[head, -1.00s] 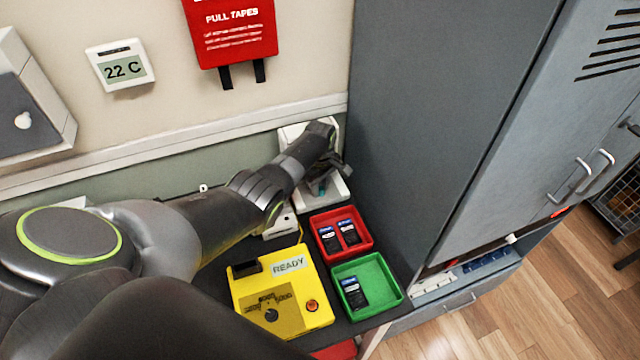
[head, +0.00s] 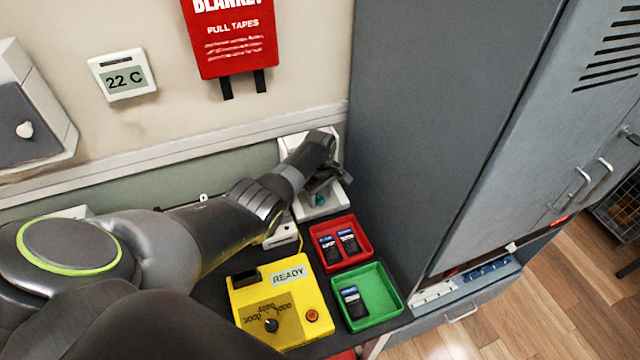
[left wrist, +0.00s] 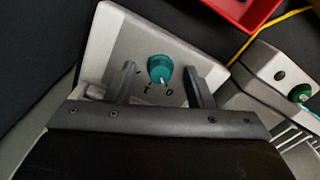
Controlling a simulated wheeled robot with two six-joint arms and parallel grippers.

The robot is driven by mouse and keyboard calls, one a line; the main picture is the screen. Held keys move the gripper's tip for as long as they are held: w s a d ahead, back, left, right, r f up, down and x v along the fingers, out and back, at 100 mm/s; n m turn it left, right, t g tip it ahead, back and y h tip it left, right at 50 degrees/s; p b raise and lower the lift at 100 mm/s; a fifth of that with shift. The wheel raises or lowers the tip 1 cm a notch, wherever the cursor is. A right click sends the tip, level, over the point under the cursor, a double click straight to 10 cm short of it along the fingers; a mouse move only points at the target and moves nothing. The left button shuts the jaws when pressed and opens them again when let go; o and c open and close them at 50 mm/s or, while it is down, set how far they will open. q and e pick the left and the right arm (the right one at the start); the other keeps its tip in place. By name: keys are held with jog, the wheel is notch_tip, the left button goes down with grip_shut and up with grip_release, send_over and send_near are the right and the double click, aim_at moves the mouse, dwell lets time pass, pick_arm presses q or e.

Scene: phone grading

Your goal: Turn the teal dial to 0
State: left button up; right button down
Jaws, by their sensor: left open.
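The teal dial (left wrist: 160,69) is a round knob with a white pointer mark, set on a pale grey box (left wrist: 112,43) marked "I" and "0". Its pointer is toward the bottom of the left wrist view, near the "0" side. My left gripper (left wrist: 158,72) is open, with one finger on each side of the dial and visible gaps between. In the head view the dial (head: 320,199) shows just below my left gripper (head: 325,180), at the back of the bench by the grey cabinet. My right gripper is not in view.
A red tray (head: 368,256) holds two phones and a green tray (head: 396,305) holds one. A yellow tester (head: 240,305) reads "READY". The grey cabinet (head: 430,130) stands close on the right. A white device with a green button (left wrist: 262,68) is beside the dial's box.

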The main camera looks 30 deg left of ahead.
aim_at(320, 198)
pick_arm(q)
notch_tip(320, 198, up, 17)
jog(key=shift+r, duration=0.15)
dwell(0.5)
dwell(0.4)
